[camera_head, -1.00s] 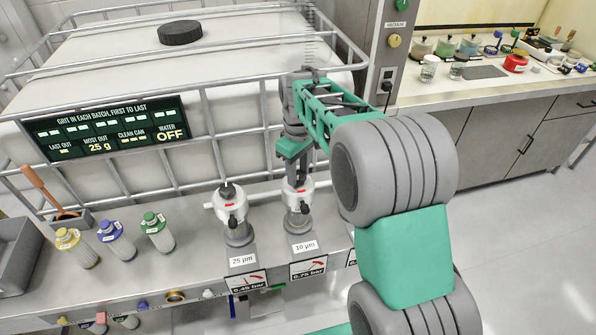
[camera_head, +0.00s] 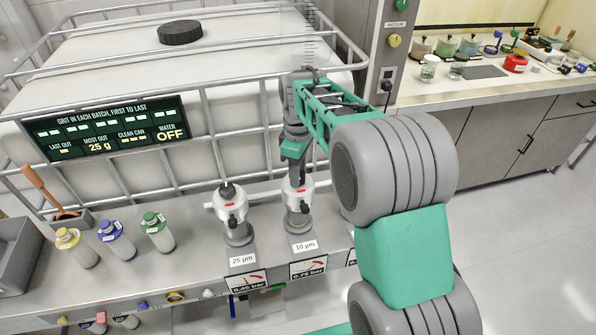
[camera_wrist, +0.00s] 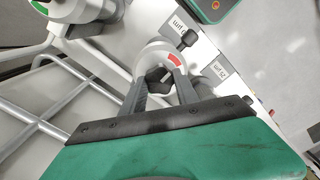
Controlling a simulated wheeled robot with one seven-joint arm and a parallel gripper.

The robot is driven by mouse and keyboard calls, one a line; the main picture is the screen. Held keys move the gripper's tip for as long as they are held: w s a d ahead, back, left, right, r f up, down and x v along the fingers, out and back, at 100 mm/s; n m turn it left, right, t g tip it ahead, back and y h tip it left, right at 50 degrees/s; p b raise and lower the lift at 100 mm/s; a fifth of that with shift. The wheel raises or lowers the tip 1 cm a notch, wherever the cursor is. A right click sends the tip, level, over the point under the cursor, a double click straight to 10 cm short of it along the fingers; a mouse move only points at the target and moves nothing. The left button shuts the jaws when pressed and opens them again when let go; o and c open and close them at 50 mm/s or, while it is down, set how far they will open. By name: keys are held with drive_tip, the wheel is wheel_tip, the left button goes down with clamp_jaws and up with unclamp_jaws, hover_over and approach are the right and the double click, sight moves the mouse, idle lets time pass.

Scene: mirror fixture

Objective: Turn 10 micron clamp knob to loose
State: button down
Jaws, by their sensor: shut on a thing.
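The 10 micron housing (camera_head: 299,197) is a white cap with a red mark, on a clear body behind the "10 µm" label (camera_head: 305,246). Its dark clamp knob (camera_wrist: 157,75) shows in the wrist view, in front of the white cap with the red mark (camera_wrist: 174,60). My gripper (camera_wrist: 160,84) is shut on this knob, one grey finger on each side. In the head view my gripper (camera_head: 299,183) comes down onto the cap from above, and the knob is mostly hidden there.
The 25 micron housing (camera_head: 231,206) stands close on the left, also with a red mark. Another housing with a green mark (camera_wrist: 42,6) shows in the wrist view. Metal cage bars (camera_head: 180,110) run behind. Several capped bottles (camera_head: 157,232) stand further left.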

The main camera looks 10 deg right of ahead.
drive_tip(key=c, duration=0.9)
unclamp_jaws()
wheel_tip(320, 180, up, 8)
drive_tip(key=shift+f+b, duration=0.1)
drive_tip(key=shift+b, duration=0.4)
drive_tip(key=shift+s+r, duration=0.2)
drive_tip(key=shift+s, duration=0.2)
drive_tip(key=s+f+m+t, duration=0.1)
drive_tip(key=s+m, duration=0.2)
drive_tip(key=s, duration=0.3)
drive_tip(key=s+f+m+t, duration=0.1)
drive_tip(key=s+f+m, duration=0.1)
drive_tip(key=s+m, duration=0.2)
drive_tip(key=s+f+m+t, duration=0.1)
drive_tip(key=s+f+m, duration=0.1)
drive_tip(key=s, duration=0.7)
drive_tip(key=shift+s+m+t, duration=0.1)
drive_tip(key=shift+m+t, duration=0.2)
drive_tip(key=shift+m, duration=0.6)
